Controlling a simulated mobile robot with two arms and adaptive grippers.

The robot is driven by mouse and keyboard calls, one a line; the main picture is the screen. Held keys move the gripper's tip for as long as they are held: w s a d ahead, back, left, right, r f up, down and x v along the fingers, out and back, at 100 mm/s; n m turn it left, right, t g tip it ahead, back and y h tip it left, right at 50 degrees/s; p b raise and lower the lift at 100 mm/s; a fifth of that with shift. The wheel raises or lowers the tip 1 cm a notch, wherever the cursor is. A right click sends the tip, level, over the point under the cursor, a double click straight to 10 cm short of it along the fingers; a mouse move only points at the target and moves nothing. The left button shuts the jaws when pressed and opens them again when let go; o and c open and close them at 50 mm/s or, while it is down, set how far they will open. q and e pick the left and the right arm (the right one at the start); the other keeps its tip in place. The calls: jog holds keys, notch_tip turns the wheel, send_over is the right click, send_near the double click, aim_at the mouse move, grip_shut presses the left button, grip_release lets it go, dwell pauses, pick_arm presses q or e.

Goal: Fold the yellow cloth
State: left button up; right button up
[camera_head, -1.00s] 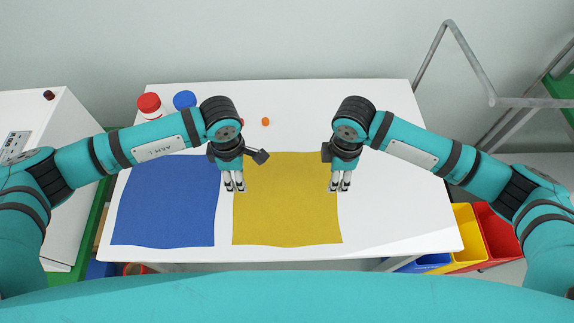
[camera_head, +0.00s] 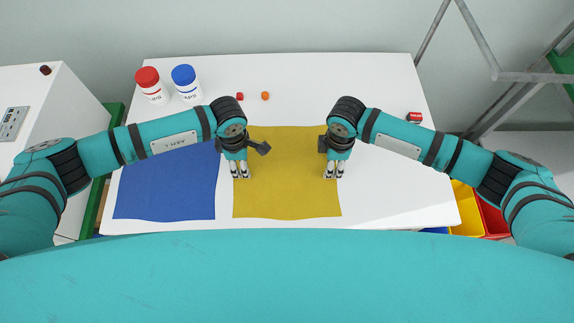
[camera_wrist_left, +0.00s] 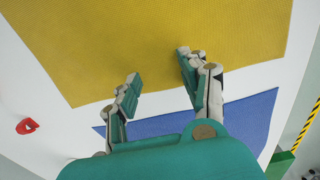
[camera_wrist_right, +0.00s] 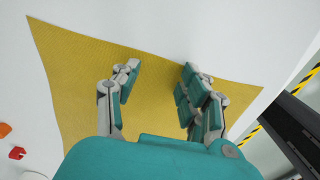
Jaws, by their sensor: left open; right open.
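The yellow cloth (camera_head: 288,185) lies flat and unfolded on the white table, in the middle of the head view. My left gripper (camera_head: 240,177) is open over the cloth's left edge. In the left wrist view its spread fingers (camera_wrist_left: 160,68) hold nothing, with the yellow cloth (camera_wrist_left: 150,40) beyond them. My right gripper (camera_head: 333,177) is open over the cloth's right edge. In the right wrist view its fingers (camera_wrist_right: 158,78) are apart and empty above the yellow cloth (camera_wrist_right: 85,75). My arms hide small parts of the cloth's sides.
A blue cloth (camera_head: 165,190) lies flat left of the yellow one. A red-capped bottle (camera_head: 150,84) and a blue-capped bottle (camera_head: 186,82) stand at the back left. Small red (camera_head: 240,97) and orange (camera_head: 265,96) pieces lie behind.

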pick_arm(q)
jog(key=shift+f, duration=0.25)
pick_arm(e)
jog(key=shift+f, duration=0.2)
pick_arm(q)
jog(key=shift+r, duration=0.15)
jog(key=shift+c, duration=0.6)
pick_arm(e)
jog(key=shift+r, duration=0.1)
jog(key=shift+c, duration=0.6)
pick_arm(q)
jog(key=shift+c, duration=1.1)
pick_arm(e)
jog(key=shift+c, duration=1.1)
pick_arm(q)
jog(key=shift+s, duration=0.1)
jog(key=c, duration=0.6)
pick_arm(e)
jog(key=shift+s, duration=0.1)
grip_shut()
pick_arm(q)
grip_shut()
jog(key=shift+s+a+f, duration=0.1)
jog(key=shift+f, duration=0.1)
pick_arm(e)
jog(key=shift+s+d+f, duration=0.1)
jog(key=shift+f, duration=0.1)
